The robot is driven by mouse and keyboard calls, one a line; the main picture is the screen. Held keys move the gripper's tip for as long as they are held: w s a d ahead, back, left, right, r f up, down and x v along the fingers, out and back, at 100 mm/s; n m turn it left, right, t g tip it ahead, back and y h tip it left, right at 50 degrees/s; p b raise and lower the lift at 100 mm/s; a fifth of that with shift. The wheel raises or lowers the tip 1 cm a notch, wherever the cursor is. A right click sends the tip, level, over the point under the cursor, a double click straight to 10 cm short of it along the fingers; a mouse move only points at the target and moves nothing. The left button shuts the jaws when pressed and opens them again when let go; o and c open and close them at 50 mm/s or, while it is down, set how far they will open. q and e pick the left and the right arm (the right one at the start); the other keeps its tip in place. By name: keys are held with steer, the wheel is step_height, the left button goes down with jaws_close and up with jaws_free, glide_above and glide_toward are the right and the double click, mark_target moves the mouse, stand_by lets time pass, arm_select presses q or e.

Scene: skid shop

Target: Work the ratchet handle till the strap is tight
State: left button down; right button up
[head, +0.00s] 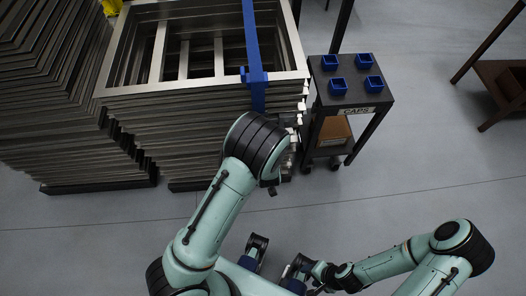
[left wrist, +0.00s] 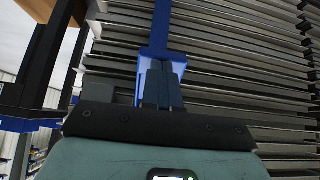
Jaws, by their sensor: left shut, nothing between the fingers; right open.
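A blue strap (head: 251,35) runs over the stack of metal frames (head: 135,90) and down its front, through a blue edge piece (head: 254,76). In the left wrist view the strap (left wrist: 161,25) comes down to a blue fitting (left wrist: 176,56), which seems to be the ratchet. My left gripper (left wrist: 158,66) is shut and empty, its fingertips in front of that fitting; I cannot tell whether they touch it. My left arm hides this spot in the head view. My right gripper (head: 277,257) is open and empty, low in the head view, away from the stack.
A small dark cart (head: 384,100) with blue bins (head: 338,86) and a CAPS label stands just right of the stack. Another stack of frames (head: 50,95) is at the left. A brown shelf (head: 500,85) is at the far right. The floor between is clear.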

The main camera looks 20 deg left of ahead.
arm_select(q)
step_height(320, 180, down, 2)
steer(key=shift+w+a+b, duration=0.1)
steer(key=shift+w+b, duration=0.05)
steer(key=shift+b, duration=0.2)
arm_select(e)
steer(key=shift+s+f, duration=0.15)
steer(key=shift+f, duration=0.35)
arm_select(q)
steer(key=shift+f, duration=0.1)
arm_select(e)
steer(key=shift+s, duration=0.1)
